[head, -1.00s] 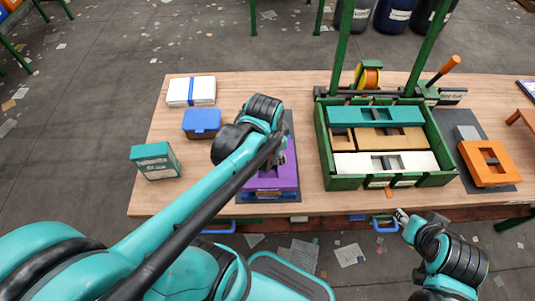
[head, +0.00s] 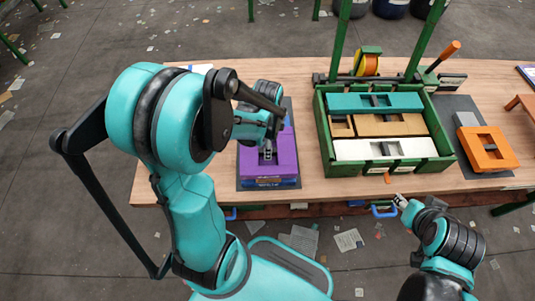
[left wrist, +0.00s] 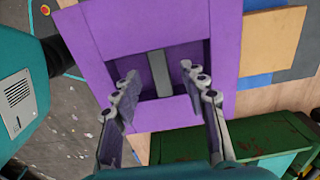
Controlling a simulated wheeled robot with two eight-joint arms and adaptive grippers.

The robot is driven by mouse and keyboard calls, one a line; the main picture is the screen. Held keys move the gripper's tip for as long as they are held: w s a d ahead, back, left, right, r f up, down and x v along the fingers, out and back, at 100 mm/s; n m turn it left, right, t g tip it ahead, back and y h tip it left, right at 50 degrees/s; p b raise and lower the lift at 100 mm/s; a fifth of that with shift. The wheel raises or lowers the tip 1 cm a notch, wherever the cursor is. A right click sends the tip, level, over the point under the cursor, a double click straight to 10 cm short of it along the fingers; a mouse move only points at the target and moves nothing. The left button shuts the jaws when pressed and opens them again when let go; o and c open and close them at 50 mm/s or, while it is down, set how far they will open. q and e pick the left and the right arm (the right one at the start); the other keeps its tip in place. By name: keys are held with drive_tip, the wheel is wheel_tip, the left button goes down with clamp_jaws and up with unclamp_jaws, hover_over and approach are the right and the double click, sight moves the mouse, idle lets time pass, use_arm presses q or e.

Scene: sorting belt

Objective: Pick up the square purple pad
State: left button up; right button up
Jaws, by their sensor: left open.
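The square purple pad (head: 287,162) lies on top of a low stack on a dark grey mat, left of the green crate. In the left wrist view the pad (left wrist: 225,30) fills the upper middle, with a recess crossed by a grey bar (left wrist: 160,73). My left gripper (head: 267,153) points down over the pad's middle. In the left wrist view its fingers (left wrist: 161,76) are apart, one on each side of the bar; I cannot tell whether they touch it. My right gripper (head: 401,202) hangs near the table's front edge, too small to read its jaws.
The green crate (head: 327,140) holds teal, tan and white pads, right of the purple pad. An orange pad (head: 488,150) lies further right. Blue and tan pieces (left wrist: 272,45) show beside the purple pad in the left wrist view. My left arm hides the table's left part.

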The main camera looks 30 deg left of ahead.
use_arm(q)
drive_tip(key=shift+w+f, duration=0.1)
drive_tip(key=shift+f, duration=0.65)
drive_tip(key=shift+r, duration=0.1)
drive_tip(key=shift+c, duration=0.9)
clamp_jaws()
wheel_tip(320, 180, up, 4)
drive_tip(key=shift+r+p, duration=0.1)
drive_tip(key=shift+p, duration=1.05)
drive_tip(key=w+d+r+p, duration=0.3)
drive_tip(key=w+d+r, duration=0.2)
drive_tip(key=d, duration=0.5)
drive_tip(key=shift+w+d+r, duration=0.2)
drive_tip(key=shift+r, duration=0.7)
